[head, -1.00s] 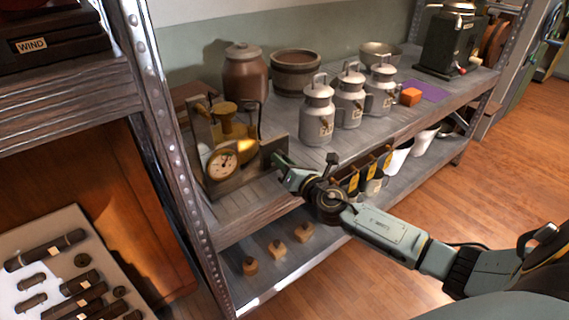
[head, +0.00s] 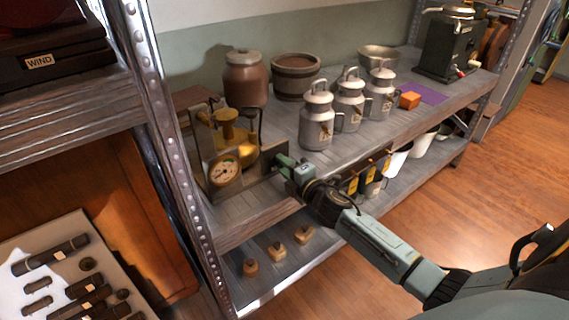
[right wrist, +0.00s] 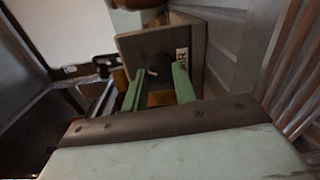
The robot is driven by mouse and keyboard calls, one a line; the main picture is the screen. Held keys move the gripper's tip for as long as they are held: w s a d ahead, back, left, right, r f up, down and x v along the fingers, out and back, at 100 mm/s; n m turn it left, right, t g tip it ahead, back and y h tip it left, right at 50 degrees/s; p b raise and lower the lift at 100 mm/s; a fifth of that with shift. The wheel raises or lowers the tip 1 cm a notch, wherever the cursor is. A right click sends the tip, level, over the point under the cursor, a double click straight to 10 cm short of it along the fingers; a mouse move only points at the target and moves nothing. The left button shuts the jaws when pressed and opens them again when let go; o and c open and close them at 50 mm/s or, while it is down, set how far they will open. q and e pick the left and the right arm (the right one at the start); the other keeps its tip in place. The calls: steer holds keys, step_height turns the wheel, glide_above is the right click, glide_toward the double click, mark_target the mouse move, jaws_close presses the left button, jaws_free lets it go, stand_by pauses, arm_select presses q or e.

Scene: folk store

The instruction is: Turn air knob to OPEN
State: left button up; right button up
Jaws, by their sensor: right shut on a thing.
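My right gripper (head: 282,164) is at the right side of this device. In the right wrist view, the two green fingers of my right gripper (right wrist: 157,76) reach to a square plate (right wrist: 192,45) with a partly hidden label ending in "IR" (right wrist: 182,64). They are shut on the dark air knob (right wrist: 158,62), which is mostly hidden between them. The knob's angle is hard to make out. My left gripper is not in view.
Several grey milk cans (head: 317,118) stand right of the device, with a brown crock (head: 246,78) and a tub (head: 295,75) behind. A metal shelf post (head: 172,135) stands close on the left.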

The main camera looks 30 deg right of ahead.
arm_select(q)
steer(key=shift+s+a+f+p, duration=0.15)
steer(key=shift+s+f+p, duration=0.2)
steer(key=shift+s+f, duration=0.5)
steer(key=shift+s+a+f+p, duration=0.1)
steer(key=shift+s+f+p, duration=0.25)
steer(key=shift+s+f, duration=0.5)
arm_select(e)
steer(key=shift+m, duration=1.6)
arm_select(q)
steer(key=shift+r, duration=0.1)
arm_select(e)
steer(key=o, duration=1)
steer(key=shift+s, duration=0.5)
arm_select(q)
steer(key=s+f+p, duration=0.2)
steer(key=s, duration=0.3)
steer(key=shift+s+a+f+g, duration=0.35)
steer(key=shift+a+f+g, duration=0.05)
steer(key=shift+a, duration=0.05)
arm_select(e)
steer(key=s, duration=0.8)
steer(key=s+d, duration=0.1)
steer(key=s, duration=0.3)
steer(key=shift+s+r, duration=0.15)
steer(key=shift+r, duration=0.2)
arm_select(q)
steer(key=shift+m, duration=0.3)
arm_select(e)
steer(key=shift+f, duration=0.1)
